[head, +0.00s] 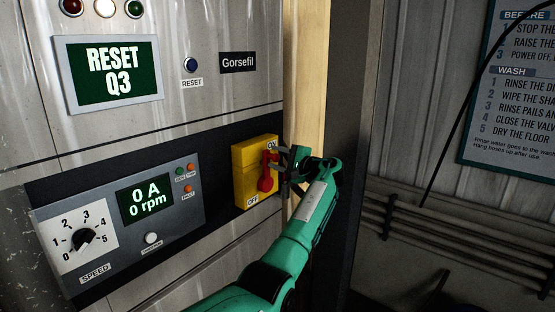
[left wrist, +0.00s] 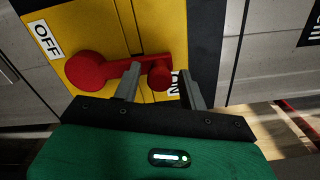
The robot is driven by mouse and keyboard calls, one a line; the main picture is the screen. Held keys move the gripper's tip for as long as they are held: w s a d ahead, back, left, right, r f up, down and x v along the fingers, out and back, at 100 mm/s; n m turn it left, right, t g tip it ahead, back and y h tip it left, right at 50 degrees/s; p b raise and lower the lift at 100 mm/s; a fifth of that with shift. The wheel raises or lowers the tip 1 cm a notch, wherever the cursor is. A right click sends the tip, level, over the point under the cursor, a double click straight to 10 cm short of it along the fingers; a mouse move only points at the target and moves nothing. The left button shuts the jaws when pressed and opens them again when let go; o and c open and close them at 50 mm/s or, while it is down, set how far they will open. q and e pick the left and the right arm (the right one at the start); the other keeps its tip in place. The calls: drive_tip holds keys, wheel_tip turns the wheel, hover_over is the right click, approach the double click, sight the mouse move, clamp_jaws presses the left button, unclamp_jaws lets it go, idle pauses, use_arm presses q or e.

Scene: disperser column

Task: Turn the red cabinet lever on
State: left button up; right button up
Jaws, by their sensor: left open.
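The red lever (head: 266,179) is on a yellow box (head: 243,172) on the cabinet front, with ON marked at the top and OFF at the bottom. Its larger round end lies towards OFF and its smaller end towards ON; I cannot tell which end is the pivot. My left gripper (head: 288,165) is open at the right side of the box. In the left wrist view, the fingers (left wrist: 158,88) stand apart near the smaller end of the red lever (left wrist: 90,70), which shows between them; contact is unclear. My right gripper is not in view.
The screen (head: 114,73) reads RESET Q3. A blue RESET button (head: 190,65) is beside it. A speed dial (head: 83,239) and a display (head: 146,201) reading 0 A, 0 rpm are left of the box. A dark post (head: 345,90) stands close right of the gripper.

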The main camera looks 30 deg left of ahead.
use_arm(q)
drive_tip(key=s+d+b, duration=0.1)
drive_tip(key=d+b, duration=0.4)
drive_tip(key=d, duration=0.8)
drive_tip(key=shift+d, duration=0.3)
